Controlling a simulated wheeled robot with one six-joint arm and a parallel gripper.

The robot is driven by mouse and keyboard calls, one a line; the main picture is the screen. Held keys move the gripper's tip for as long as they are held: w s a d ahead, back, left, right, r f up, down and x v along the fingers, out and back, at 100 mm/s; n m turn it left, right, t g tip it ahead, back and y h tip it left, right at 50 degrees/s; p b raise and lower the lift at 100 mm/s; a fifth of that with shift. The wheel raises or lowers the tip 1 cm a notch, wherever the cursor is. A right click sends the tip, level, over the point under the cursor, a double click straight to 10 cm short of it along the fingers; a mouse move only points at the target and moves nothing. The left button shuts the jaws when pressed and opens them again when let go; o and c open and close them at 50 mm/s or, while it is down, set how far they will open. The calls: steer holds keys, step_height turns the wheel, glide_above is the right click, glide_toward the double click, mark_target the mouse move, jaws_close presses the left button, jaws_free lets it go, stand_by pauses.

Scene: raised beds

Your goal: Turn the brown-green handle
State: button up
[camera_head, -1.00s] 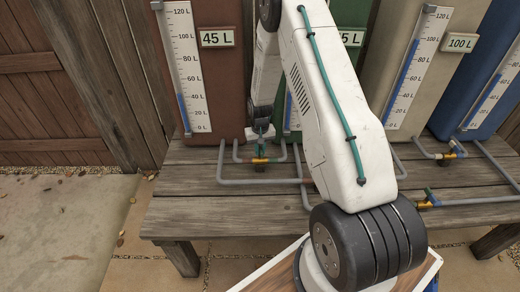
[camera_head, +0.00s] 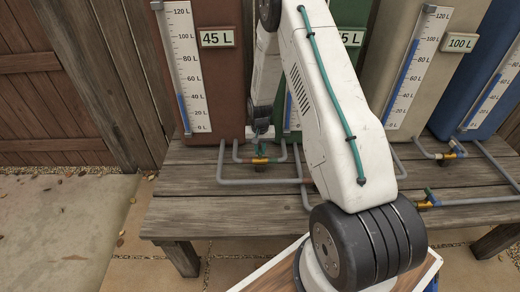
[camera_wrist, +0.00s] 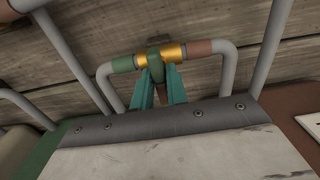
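The brown-green handle is on the small valve between the pipes of the brown and green tanks. In the wrist view its green middle (camera_wrist: 154,56) sits between brass collars, with a green band left and a brown band right. The valve (camera_head: 259,160) also shows in the head view, low in front of the brown tank. My gripper (camera_wrist: 159,72) is right at it, its two teal fingers close together, one on each side of the handle. A brown piece shows between them. Whether the fingers press on it cannot be made out. My gripper also shows above the valve in the head view (camera_head: 261,134).
Grey pipes (camera_head: 255,182) run across the wooden bench (camera_head: 190,205) around the valve. Tall tanks, brown (camera_head: 222,90), green, beige (camera_head: 425,75) and blue, stand behind. Other valves (camera_head: 450,152) sit to the right. My arm covers the middle of the head view.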

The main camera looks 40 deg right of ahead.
mark_target(260, 149)
steer(key=o, duration=0.4)
steer(key=shift+a, duration=0.1)
steer(key=shift+c, duration=0.2)
steer(key=shift+r, duration=3.95)
